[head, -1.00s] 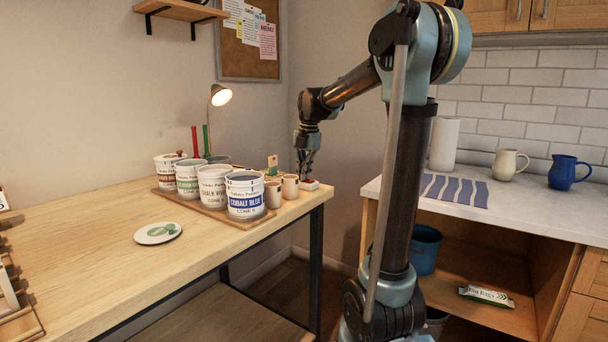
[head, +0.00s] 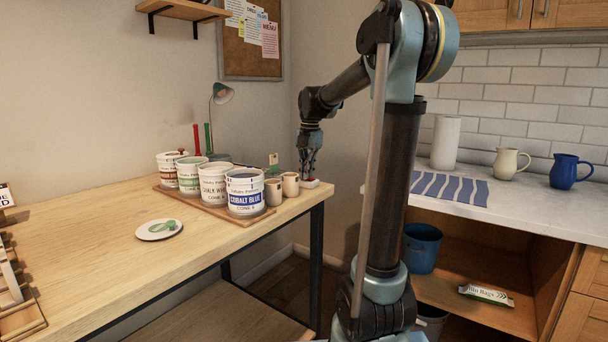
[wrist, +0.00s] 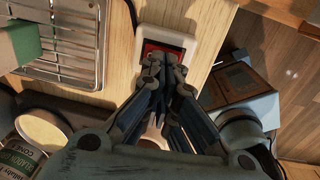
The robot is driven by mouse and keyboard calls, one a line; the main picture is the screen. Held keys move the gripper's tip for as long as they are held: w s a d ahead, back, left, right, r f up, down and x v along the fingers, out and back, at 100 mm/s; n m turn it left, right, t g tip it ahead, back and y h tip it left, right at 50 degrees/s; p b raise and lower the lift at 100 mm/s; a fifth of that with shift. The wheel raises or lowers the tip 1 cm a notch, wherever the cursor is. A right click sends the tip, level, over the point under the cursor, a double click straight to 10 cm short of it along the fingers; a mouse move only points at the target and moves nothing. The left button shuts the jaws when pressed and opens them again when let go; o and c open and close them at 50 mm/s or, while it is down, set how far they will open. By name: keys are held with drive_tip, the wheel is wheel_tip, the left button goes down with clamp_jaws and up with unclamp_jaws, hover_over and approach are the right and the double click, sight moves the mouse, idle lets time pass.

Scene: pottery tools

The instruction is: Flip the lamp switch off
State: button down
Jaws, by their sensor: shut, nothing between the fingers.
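The lamp (head: 221,95) stands at the back of the wooden table, and its bulb is dark. The switch (wrist: 180,40) is a white plate with a red rocker near the table's right end. In the head view the switch (head: 311,184) shows just below my fingertips. My gripper (head: 308,172) points down at it. In the wrist view my gripper (wrist: 165,62) is shut and empty, with its fingertips over the lower part of the red rocker. The fingertips hide part of the rocker, and I cannot tell whether they touch it.
Several glaze buckets (head: 245,195) stand on a wooden board left of my gripper, with small cups (head: 290,184) close by. A metal rack (wrist: 65,40) lies left of the switch. The table's right edge is close. A round plate (head: 159,229) lies in front.

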drive_tip(key=shift+s+d, duration=0.1)
drive_tip(key=shift+d, duration=0.05)
wheel_tip(320, 180, up, 14)
drive_tip(key=w+a, duration=0.1)
drive_tip(key=shift+a, duration=0.2)
idle(0.5)
drive_tip(key=shift+f, duration=0.1)
drive_tip(key=s+d+f+m, duration=0.3)
drive_tip(key=s+f+m, duration=0.6)
drive_tip(key=s+f, duration=0.2)
drive_tip(key=s+d+f+m+t, duration=0.1)
drive_tip(key=s+d+f+m, duration=0.3)
drive_tip(key=s+f+m, duration=0.5)
drive_tip(key=s+d+f+m, duration=0.4)
drive_tip(key=s+f+m, duration=0.5)
drive_tip(key=s+f, duration=0.4)
drive_tip(key=shift+s+f+m+t+h, duration=0.15)
drive_tip(key=shift+f+m+t+h, duration=0.15)
drive_tip(key=shift+f+m, duration=0.1)
